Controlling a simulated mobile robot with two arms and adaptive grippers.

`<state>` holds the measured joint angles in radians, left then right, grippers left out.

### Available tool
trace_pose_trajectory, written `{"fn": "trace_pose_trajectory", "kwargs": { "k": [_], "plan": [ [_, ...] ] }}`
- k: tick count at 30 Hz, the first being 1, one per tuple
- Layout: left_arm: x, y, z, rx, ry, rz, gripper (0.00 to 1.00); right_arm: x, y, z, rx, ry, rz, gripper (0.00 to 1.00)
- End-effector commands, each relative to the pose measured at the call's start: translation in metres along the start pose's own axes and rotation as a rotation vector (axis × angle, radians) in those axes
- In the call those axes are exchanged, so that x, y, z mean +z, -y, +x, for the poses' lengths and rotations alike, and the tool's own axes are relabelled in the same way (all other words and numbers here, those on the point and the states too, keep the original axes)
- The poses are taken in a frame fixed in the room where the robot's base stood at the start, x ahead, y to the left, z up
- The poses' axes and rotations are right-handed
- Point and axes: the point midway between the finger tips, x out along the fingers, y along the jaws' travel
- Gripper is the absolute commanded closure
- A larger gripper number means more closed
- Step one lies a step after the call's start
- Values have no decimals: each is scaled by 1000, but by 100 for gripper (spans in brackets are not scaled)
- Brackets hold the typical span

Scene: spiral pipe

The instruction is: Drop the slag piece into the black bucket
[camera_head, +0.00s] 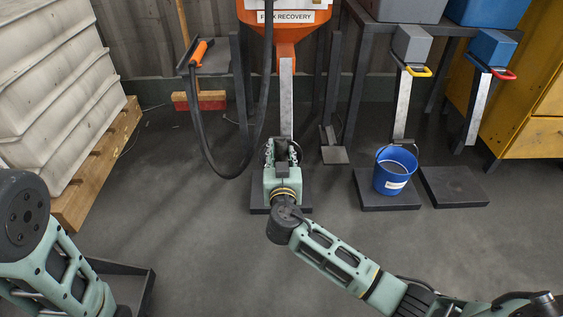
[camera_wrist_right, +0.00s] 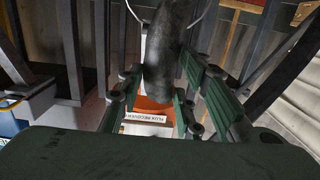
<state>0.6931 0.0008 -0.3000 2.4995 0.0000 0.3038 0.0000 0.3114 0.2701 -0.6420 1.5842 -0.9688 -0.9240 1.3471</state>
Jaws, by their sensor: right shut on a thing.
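My right gripper (camera_head: 281,148) is in front of the orange hopper, above a dark floor pad (camera_head: 304,208). It is shut on a dark, elongated piece, which looks like the slag piece (camera_wrist_right: 163,65); in the right wrist view it lies between the fingers. In the head view a dark bit of it (camera_head: 281,145) shows between the fingers. Thin wires curve beside it in the wrist view; I cannot tell what they belong to. No black bucket can be made out; the arm and gripper cover part of the pad. My left gripper is outside the views.
The orange hopper (camera_head: 283,28) with its metal chute stands behind the gripper. A black hose (camera_head: 205,150) loops down at its left. A blue bucket (camera_head: 394,172) stands on a pad at the right, beside an empty pad (camera_head: 455,187).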

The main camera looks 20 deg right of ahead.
Motion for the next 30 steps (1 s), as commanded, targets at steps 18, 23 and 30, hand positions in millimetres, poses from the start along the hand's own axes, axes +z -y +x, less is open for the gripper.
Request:
{"fn": "trace_pose_trajectory", "kwargs": {
  "k": [18,23,30],
  "plan": [
    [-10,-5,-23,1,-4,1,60,16,0,46,1,-12,-3,95],
    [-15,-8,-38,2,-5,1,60,28,0,56,-1,-10,0,95],
    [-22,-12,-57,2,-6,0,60,39,1,67,-1,-11,1,95]
  ]
}}
